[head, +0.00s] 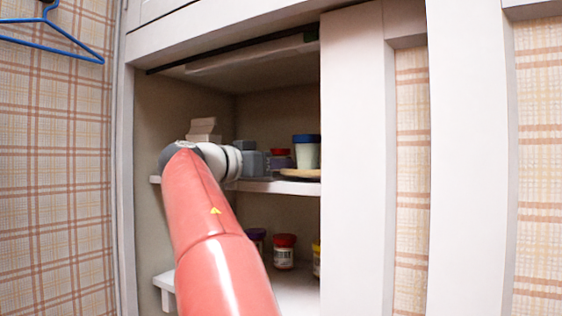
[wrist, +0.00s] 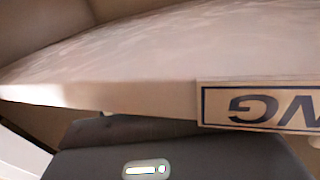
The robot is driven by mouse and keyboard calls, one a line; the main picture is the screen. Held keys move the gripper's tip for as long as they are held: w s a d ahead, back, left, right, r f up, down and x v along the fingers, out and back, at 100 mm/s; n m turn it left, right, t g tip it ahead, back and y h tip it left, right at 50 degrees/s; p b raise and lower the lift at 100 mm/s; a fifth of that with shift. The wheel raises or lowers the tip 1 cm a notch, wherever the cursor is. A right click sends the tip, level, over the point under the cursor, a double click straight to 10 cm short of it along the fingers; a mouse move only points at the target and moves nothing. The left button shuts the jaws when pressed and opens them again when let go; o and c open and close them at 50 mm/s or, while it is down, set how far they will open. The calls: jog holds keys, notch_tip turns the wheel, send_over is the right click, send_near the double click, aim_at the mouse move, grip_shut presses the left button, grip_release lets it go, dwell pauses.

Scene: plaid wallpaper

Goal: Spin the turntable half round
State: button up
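A tan disc, which looks like the turntable (head: 300,174), lies on the upper cupboard shelf in the head view, partly cut off by the white door panel. A pale cup with a blue lid (head: 307,154) stands at it. My red arm reaches into the cupboard at shelf height, left of the disc. In the wrist view the dark body of my gripper (wrist: 170,155) is at the bottom, close to a pale board edge (wrist: 130,94). I cannot tell whether that edge is the shelf or the turntable. The fingertips are hidden, so their opening and any contact cannot be seen.
The upper shelf (head: 275,186) also holds a red-lidded jar (head: 281,152) and pale boxes (head: 203,130). Jars, one red-lidded (head: 284,251), stand below. A framed label (wrist: 265,108) sits on the board edge. The white panel (head: 352,160) blocks the right side.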

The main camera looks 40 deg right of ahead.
jog(key=shift+d, duration=1.3)
grip_shut()
